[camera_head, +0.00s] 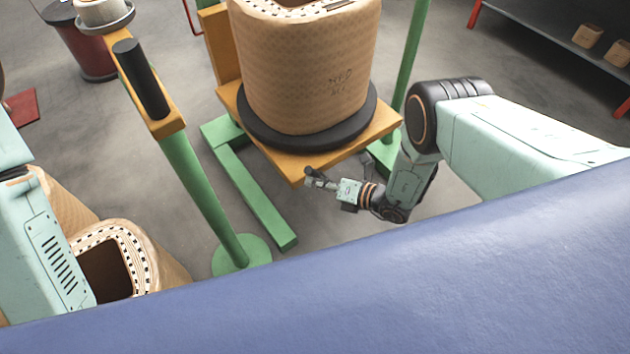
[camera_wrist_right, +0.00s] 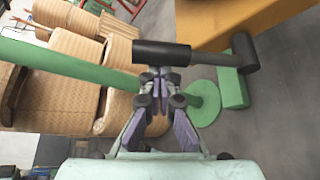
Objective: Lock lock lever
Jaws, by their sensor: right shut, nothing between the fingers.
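A black lever with a thick cylindrical grip (camera_wrist_right: 162,52) lies across the right wrist view, just beyond my right fingertips (camera_wrist_right: 160,78). Its thinner rod runs right to a black cylindrical hub (camera_wrist_right: 244,52) beside the orange platform. In the head view my right gripper (camera_head: 318,181) is below the near corner of the orange platform (camera_head: 294,168), next to a small dark piece that looks like the lever's end. My right gripper is shut and empty; I cannot tell whether it touches the lever. My left arm shows at the left edge, its gripper out of view.
A large tan coil (camera_head: 305,70) stands on a black disc on the platform. A green post (camera_head: 203,200) with an orange top and black handle (camera_head: 141,78) stands to the left. More coils (camera_head: 150,262) are at lower left. A dark shelf (camera_head: 560,45) is at upper right.

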